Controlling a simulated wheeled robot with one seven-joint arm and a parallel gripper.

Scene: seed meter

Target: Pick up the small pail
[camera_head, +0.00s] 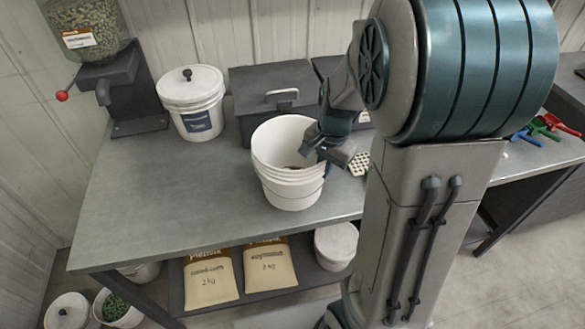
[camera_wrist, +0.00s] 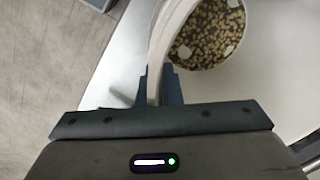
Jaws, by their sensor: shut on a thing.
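An open white pail (camera_head: 290,192) with ridges below its rim is at the middle of the grey table near its front edge. My gripper (camera_head: 322,156) is at the right side of its rim. In the wrist view my gripper (camera_wrist: 160,90) is shut on the pail's wall, one finger inside and one outside. Mottled brown and tan seed or similar stuff lies in the bottom of the pail (camera_wrist: 168,35). The pail looks upright. I cannot tell whether its base touches the table.
A lidded white bucket (camera_head: 191,98) and a seed dispenser (camera_head: 120,95) stand at the back left. A dark box (camera_head: 255,84) with a handle is behind the pail. Red, green and blue tools (camera_head: 548,124) lie far right. Bags (camera_head: 208,280) sit on the lower shelf. The table's left front is clear.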

